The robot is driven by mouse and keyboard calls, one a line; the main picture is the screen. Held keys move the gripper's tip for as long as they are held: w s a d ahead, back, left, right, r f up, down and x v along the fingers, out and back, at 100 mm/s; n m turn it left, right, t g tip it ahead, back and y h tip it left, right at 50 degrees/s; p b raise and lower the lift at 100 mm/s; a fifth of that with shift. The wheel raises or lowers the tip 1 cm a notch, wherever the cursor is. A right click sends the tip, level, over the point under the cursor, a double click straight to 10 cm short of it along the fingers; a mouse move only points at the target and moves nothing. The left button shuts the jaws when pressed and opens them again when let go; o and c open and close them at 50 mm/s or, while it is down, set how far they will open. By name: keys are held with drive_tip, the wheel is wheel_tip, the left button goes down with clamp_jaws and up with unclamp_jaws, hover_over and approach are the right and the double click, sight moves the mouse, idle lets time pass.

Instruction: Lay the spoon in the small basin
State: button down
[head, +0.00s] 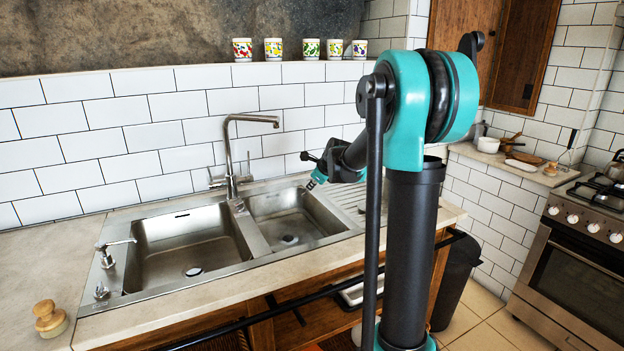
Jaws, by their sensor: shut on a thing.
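The small basin (290,219) is the right-hand bowl of the steel sink, with a dark drain in its floor. No spoon shows in its visible part. My gripper (314,178) is above the right rim of the small basin, pointing left and down, and is small in the view. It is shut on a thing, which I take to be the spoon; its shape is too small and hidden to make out. My arm hides part of the drainboard (350,203) to the right.
The large basin (190,250) lies to the left, empty. A tall tap (232,160) stands behind the basins, its spout reaching right. A wooden brush (49,318) rests on the left counter. Several patterned cups (273,48) stand on the ledge. A stove (580,230) is far right.

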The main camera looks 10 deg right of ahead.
wheel_tip(320, 180, down, 19)
drive_tip(key=shift+f, duration=0.15)
idle(1.2)
drive_tip(key=shift+s, duration=0.1)
drive_tip(key=c, duration=1.6)
unclamp_jaws()
drive_tip(key=shift+o, duration=0.2)
drive_tip(key=v, duration=1.2)
drive_tip(key=shift+d, duration=0.1)
